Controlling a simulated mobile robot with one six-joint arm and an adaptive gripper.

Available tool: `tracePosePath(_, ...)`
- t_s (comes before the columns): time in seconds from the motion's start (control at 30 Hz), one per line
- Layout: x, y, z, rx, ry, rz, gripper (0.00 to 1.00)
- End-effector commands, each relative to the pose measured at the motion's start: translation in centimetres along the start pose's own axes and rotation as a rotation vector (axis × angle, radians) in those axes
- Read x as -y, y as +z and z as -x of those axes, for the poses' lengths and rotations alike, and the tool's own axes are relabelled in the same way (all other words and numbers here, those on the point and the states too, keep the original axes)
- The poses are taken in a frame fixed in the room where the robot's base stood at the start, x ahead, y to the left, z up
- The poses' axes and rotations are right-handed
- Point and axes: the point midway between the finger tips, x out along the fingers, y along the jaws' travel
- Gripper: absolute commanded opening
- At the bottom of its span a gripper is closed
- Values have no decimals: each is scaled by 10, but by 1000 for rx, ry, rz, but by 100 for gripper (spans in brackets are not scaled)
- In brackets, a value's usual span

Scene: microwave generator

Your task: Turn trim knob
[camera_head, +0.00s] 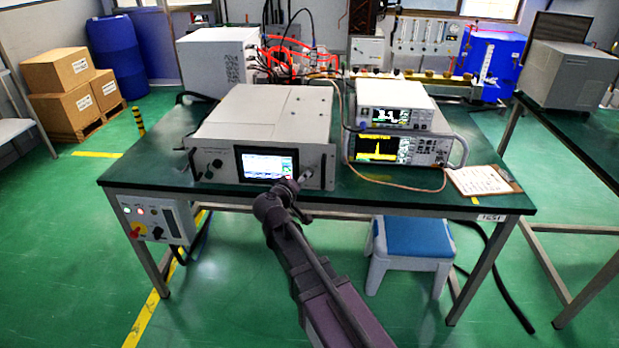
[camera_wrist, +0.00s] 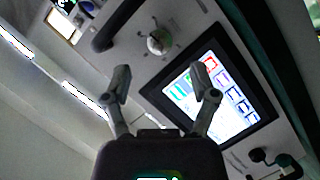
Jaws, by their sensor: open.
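The grey generator (camera_head: 262,125) stands on the green-topped bench with its front panel toward me. A round silver knob (camera_head: 308,173) sits on the panel right of the lit screen (camera_head: 267,164). In the wrist view this knob (camera_wrist: 160,42) has marks around it and lies beyond the fingertips, near a dark handle. Its label is too small to read, so I cannot tell whether it is the trim knob. My gripper (camera_wrist: 160,82) is open and empty, its two fingers apart before the panel. In the head view my gripper (camera_head: 291,183) is low in front of the panel, left of the knob.
Dark knobs (camera_head: 217,163) are on the panel's left side. Handles (camera_head: 329,168) stick out at the panel's ends. Stacked instruments (camera_head: 400,148), a cable and a clipboard (camera_head: 482,180) lie to the right. A blue-topped stool (camera_head: 418,238) stands under the bench edge.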

Motion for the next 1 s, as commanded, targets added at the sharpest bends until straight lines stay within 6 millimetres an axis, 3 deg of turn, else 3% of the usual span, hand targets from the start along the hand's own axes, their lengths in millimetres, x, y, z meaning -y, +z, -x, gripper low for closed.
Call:
tracePosePath(0.2, 2, 0, -35, 1, 1, -1, 76)
tracePosePath(0.4, 1, 0, -55, 0, 0, 0, 76)
tracePosePath(0.87, 0, 0, -62, -1, 0, 0, 76)
tracePosePath(0.9, 0, 0, -62, -1, 0, 0, 73)
tracePosePath(1.0, 0, 0, -62, -1, 0, 0, 43)
